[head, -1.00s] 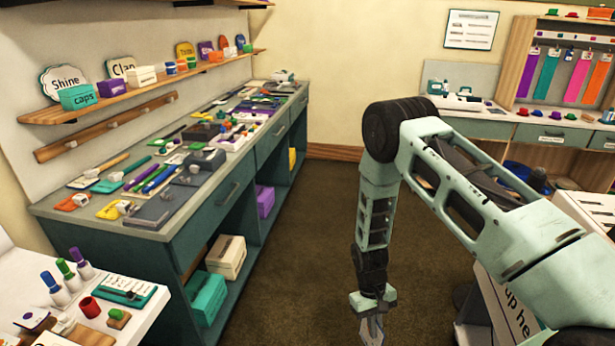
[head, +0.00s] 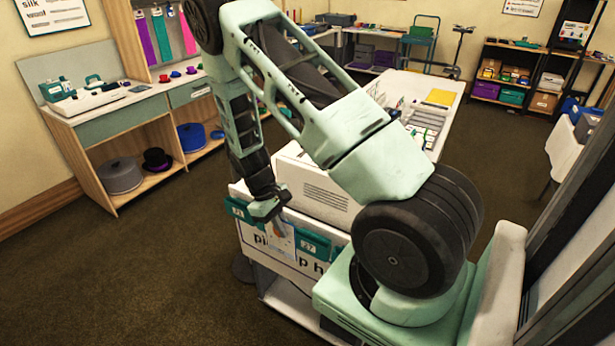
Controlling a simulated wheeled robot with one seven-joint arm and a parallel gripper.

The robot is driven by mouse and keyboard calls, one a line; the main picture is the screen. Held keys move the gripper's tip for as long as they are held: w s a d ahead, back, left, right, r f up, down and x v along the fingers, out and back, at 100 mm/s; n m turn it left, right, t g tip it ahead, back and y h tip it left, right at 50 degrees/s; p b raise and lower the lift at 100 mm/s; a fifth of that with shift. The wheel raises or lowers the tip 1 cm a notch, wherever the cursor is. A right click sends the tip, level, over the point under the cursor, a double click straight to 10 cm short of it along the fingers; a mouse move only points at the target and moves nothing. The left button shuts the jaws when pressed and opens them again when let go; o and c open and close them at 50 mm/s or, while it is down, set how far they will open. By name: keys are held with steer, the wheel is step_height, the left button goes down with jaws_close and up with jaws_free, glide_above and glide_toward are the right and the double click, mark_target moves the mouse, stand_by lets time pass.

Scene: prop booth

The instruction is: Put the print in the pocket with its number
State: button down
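My gripper (head: 270,212) points down at the front of a white stand and looks shut on the top of the print (head: 281,240). The print is a small pale sheet with blue and a touch of orange; no number on it is legible. It hangs upright in front of the stand, between a teal pocket on the left (head: 237,209) and a teal pocket on the right (head: 314,245), whose label looks like 27. The left label is too small to read surely. The print covers what lies behind it; I cannot tell whether it touches the stand.
The white stand (head: 290,262) carries partly hidden "pick up here" lettering and a white box (head: 310,190). My arm hides part of it. Open brown floor (head: 130,270) lies between.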

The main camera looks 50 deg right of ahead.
step_height(320, 180, up, 12)
steer(key=p, duration=0.2)
glide_above(314, 222)
steer(key=s+a, duration=0.3)
steer(key=a, duration=0.1)
steer(key=shift+w+a+f+b, duration=0.1)
steer(key=shift+f+b, duration=0.95)
steer(key=shift+f, duration=0.25)
steer(key=shift+w+f+b, duration=0.1)
steer(key=shift+f+b, duration=0.9)
steer(key=shift+f, duration=0.25)
steer(key=shift+s, duration=0.15)
steer(key=shift+f, duration=0.35)
steer(key=shift+f+b, duration=2.05)
steer(key=shift+f, duration=1.05)
steer(key=c, duration=1.6)
jaws_free()
steer(key=shift+o, duration=0.2)
